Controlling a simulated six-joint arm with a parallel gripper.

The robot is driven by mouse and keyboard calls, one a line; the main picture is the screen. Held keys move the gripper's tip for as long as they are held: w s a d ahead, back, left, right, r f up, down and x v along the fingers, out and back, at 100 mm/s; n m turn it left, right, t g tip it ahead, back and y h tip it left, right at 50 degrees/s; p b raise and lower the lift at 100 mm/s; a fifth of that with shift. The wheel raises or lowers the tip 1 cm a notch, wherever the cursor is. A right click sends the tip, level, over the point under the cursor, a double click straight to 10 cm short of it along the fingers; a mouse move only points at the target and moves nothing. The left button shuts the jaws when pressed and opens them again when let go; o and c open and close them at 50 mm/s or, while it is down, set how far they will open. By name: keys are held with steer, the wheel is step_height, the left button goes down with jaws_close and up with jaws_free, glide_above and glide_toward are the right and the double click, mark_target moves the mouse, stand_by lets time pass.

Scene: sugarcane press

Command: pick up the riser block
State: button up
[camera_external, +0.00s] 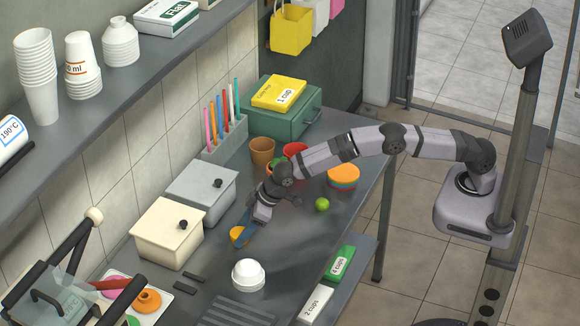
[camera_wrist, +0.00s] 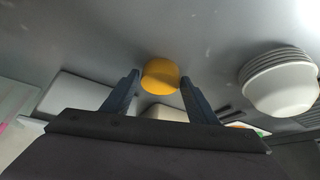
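A small rounded yellow-orange piece (camera_external: 237,234) is at my gripper's fingertips, low over the grey counter or on it. I cannot tell whether this piece is the riser block; nothing else is clearly marked as one. In the wrist view the yellow piece (camera_wrist: 160,75) shows between the two dark blue fingers of my gripper (camera_wrist: 159,80). The fingers are apart, with a narrow gap on the left and the right one very close to the piece. In the external view my gripper (camera_external: 243,236) points down at the counter, and one finger partly hides the piece.
A cream lidded box (camera_external: 167,232) and a grey lidded box (camera_external: 202,192) stand left of my gripper. White stacked bowls (camera_external: 248,275) stand in front. A green lime (camera_external: 322,204) and an orange-topped stack (camera_external: 343,176) lie right. Clear counter lies between.

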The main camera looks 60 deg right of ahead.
steer(key=c, duration=0.6)
steer(key=shift+r, duration=0.1)
step_height(320, 180, up, 10)
steer(key=shift+f+b, duration=0.1)
steer(key=shift+b, duration=0.75)
